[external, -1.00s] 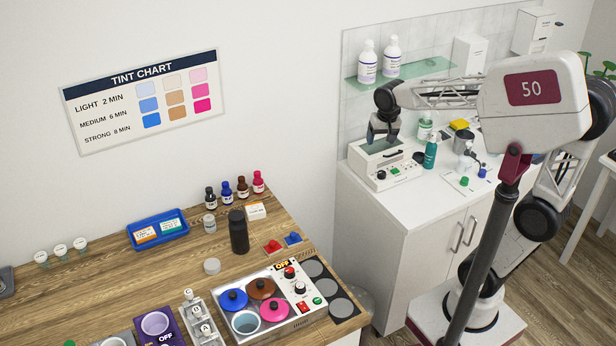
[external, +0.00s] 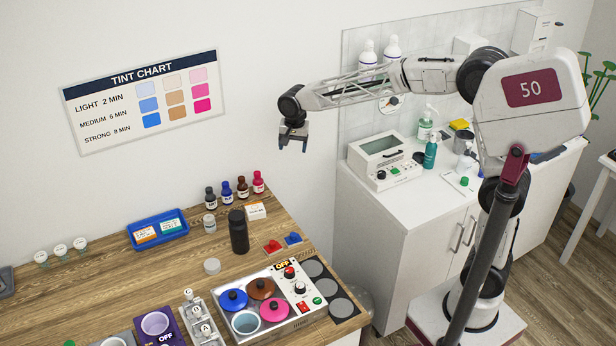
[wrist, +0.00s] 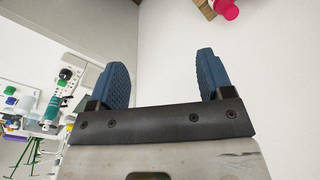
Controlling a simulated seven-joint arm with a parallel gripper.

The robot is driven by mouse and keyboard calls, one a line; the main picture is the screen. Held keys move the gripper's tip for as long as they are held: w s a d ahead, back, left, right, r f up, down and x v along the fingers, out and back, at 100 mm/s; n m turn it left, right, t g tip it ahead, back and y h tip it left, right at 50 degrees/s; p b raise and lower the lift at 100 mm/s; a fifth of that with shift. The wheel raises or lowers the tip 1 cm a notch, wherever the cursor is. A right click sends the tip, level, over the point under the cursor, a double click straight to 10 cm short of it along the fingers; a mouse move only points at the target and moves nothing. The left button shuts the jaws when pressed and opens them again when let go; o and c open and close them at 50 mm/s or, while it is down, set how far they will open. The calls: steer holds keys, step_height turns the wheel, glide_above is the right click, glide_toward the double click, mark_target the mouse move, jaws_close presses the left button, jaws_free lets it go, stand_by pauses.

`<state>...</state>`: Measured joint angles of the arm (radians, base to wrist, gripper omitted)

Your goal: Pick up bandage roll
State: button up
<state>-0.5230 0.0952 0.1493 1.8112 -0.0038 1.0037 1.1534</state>
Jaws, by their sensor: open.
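My gripper (external: 294,147) hangs in the air in the external view, in front of the white wall and high above the right end of the wooden table. In the wrist view its two blue fingers stand apart with nothing between them (wrist: 162,65). No object is clearly recognisable as a bandage roll. A small white round thing (external: 212,266) on the wooden table, below and left of the gripper, could be the roll or a lidded pot; I cannot tell which.
The wooden table (external: 110,285) holds a black bottle (external: 239,232), a blue tray (external: 158,243), several small dye bottles and a heater with coloured lids (external: 306,303). The white cabinet (external: 385,240) carries a sterilizer box (external: 380,172) and a teal bottle (external: 431,153). A gap separates cabinet and table.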

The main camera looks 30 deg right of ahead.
steer(key=w+a+f+m, duration=0.1)
steer(key=w+a+f, duration=0.15)
steer(key=a, duration=0.55)
steer(key=w+a+f+m, duration=0.1)
steer(key=a+f, duration=0.3)
steer(key=a, duration=0.5)
steer(key=m, duration=0.2)
glide_above(209, 218)
steer(key=shift+g, duration=0.4)
step_height(209, 218, down, 9)
steer(key=shift+w+r, duration=0.1)
steer(key=shift+w, duration=0.05)
steer(key=shift+f, duration=1.3)
steer(key=shift+f, duration=2.6)
steer(key=c, duration=1)
